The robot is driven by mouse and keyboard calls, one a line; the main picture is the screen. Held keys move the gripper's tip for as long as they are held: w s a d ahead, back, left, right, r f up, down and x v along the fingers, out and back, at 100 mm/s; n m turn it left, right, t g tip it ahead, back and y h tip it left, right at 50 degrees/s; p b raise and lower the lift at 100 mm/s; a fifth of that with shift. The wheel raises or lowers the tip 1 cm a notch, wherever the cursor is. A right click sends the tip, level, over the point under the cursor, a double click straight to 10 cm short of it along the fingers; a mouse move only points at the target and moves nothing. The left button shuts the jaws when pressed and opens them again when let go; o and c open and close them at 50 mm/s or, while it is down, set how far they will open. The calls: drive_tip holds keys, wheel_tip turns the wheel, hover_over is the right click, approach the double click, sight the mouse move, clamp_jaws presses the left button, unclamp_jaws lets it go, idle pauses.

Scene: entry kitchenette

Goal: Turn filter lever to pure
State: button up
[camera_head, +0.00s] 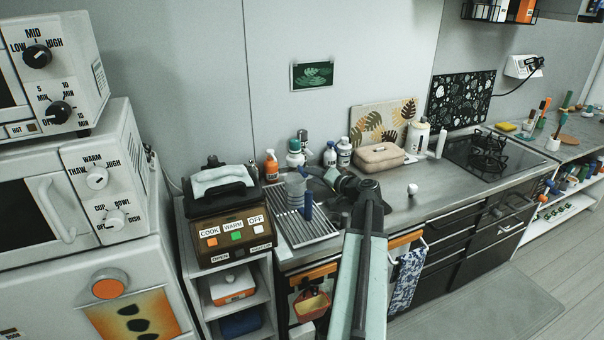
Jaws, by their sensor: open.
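I cannot make out a filter lever or any "pure" marking; it may be hidden behind my arm or too small to tell. My gripper (326,176) is at the end of my arm, over the sink side of the counter (393,205), just right of the drying rack. It is open, and I see nothing held in it. A small white round-topped thing (412,189) stands on the counter to the right of my arm; I cannot tell what it is. My arm covers much of the sink area.
A ribbed drying rack (300,229) with a grey cup (295,187) is left of my gripper. Several bottles (344,152) and a beige case (380,157) stand behind it. A cooker (226,215) is farther left. Counter right of my arm is mostly clear up to the hob (482,152).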

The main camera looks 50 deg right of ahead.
drive_tip(key=b+x, duration=0.1)
drive_tip(key=x, duration=0.5)
drive_tip(key=shift+w+f, duration=0.1)
drive_tip(key=shift+w, duration=0.05)
clamp_jaws()
idle(1.1)
